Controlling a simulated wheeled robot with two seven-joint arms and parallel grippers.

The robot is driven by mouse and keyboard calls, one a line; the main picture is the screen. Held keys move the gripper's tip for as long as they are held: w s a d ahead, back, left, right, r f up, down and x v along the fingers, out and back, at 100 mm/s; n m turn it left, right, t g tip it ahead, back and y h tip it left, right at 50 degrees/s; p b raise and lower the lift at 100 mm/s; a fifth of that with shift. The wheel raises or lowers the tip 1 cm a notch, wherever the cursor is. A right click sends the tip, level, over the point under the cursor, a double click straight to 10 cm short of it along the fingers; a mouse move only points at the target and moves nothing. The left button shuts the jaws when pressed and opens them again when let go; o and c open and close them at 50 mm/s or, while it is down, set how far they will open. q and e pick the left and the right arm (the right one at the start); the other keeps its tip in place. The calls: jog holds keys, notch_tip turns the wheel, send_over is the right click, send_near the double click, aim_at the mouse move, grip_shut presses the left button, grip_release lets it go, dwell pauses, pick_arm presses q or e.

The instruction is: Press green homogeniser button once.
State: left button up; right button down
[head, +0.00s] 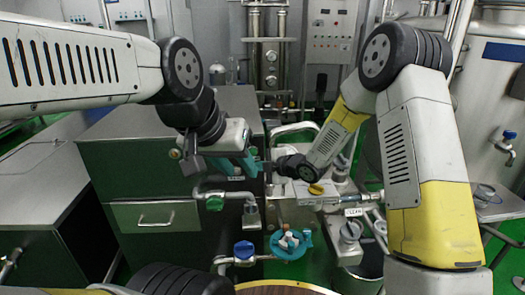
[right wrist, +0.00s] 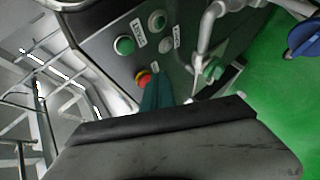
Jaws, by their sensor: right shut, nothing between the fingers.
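The panel's buttons cannot be made out there.
A pipe with a green-handled valve (head: 215,203) and one with a blue handle (head: 243,250) stand below the grippers. A dark green cabinet (head: 155,180) is on the left. A steel tank (head: 495,110) stands on the right. A pipe (right wrist: 207,40) runs beside the panel.

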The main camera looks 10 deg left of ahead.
jog(key=w+a, duration=0.1)
jog(key=w, duration=0.5)
jog(key=shift+a, duration=0.35)
jog(key=shift+w, duration=0.15)
dwell(1.6)
jog(key=shift+w+a, duration=0.1)
jog(key=shift+w, duration=0.2)
jog(key=shift+w+a, duration=0.15)
jog(key=shift+w, duration=0.25)
dwell(0.6)
jog(key=shift+s, duration=0.1)
jog(key=shift+s+d, duration=0.25)
jog(key=shift+s, duration=0.5)
jog(key=s, duration=0.2)
jog(key=s+d, duration=0.1)
jog(key=s, duration=0.1)
jog(key=shift+s+d, duration=0.2)
jog(key=shift+s, duration=0.2)
